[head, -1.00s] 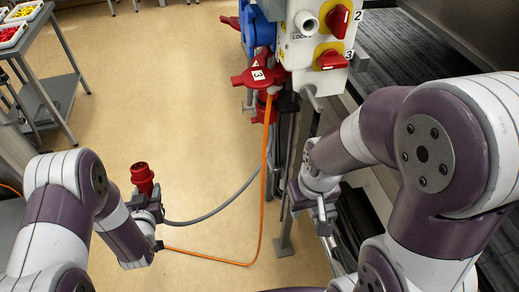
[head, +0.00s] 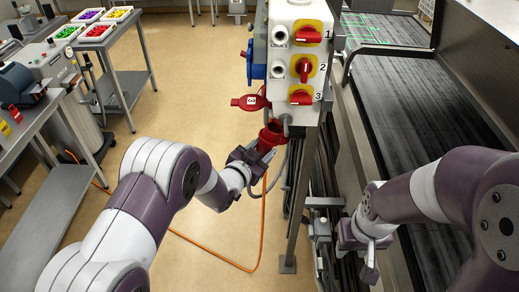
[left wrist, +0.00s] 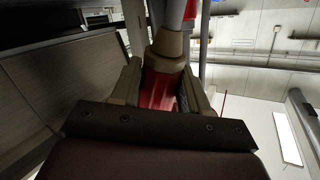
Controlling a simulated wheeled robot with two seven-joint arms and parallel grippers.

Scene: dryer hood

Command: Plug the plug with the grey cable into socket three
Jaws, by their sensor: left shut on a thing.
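My left gripper (head: 256,155) is shut on a red plug (head: 270,137) just below the switch box. In the left wrist view the plug's red body (left wrist: 160,90) sits between the fingers, with a beige collar (left wrist: 170,45) and a grey cable (left wrist: 171,14) beyond. The red lid marked 3 (head: 250,101) stands out to the left of the box, above the held plug. Socket three's opening is hidden, and I cannot tell whether the plug touches it. My right gripper (head: 368,258) is low on the right, away from the plug; its jaw gap is unclear.
The switch box (head: 285,70) carries red switches numbered 1 to 3; a blue socket (head: 254,60) is at its left. An orange cable (head: 262,225) hangs below and runs across the floor. A post (head: 297,200) and dark conveyor (head: 410,100) stand right.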

